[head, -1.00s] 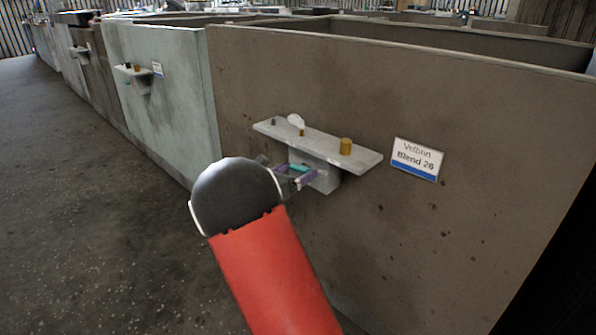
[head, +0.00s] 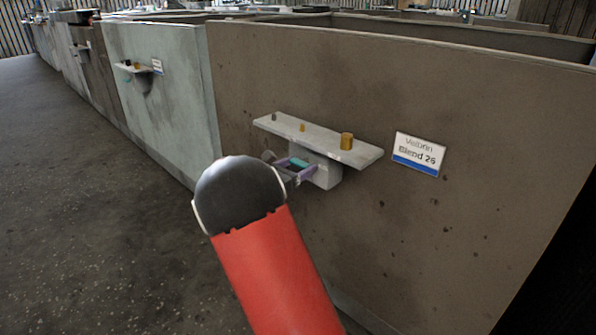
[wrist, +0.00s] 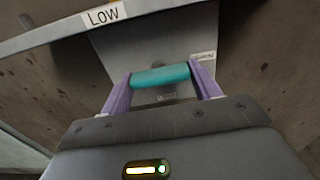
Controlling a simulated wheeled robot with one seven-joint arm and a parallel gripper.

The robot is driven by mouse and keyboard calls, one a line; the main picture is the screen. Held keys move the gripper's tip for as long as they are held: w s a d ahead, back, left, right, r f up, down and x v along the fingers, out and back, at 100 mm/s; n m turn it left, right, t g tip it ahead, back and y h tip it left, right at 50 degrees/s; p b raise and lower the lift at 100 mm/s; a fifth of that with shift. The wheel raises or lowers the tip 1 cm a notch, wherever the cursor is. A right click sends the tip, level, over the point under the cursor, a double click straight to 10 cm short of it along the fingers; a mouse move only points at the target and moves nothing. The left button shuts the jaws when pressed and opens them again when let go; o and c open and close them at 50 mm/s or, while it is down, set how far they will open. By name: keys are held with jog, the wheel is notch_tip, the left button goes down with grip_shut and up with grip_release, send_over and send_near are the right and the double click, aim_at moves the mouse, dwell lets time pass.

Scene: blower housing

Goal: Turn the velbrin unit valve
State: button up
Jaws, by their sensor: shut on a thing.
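The valve handle is a teal cylinder (wrist: 160,76) under the shelf of the unit labelled Velbrin. In the wrist view it lies crosswise between the two purple fingers of my gripper (wrist: 162,85), which are shut on its ends. A grey box (head: 326,177) on the wall sits behind the handle. My dark wrist and red arm link hide part of the floor and wall.
A pale shelf (head: 325,142) with several small knobs juts from the brown wall (head: 480,110) just above my gripper. A white sign (head: 419,154) reads Velbrin Blend 26. The wrist view shows a Low label (wrist: 103,16) on the shelf edge. Open floor (head: 90,220) lies left.

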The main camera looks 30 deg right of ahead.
jog(key=o, duration=1)
jog(key=v, duration=0.7)
jog(key=shift+s+a, duration=0.1)
jog(key=shift+a, duration=0.3)
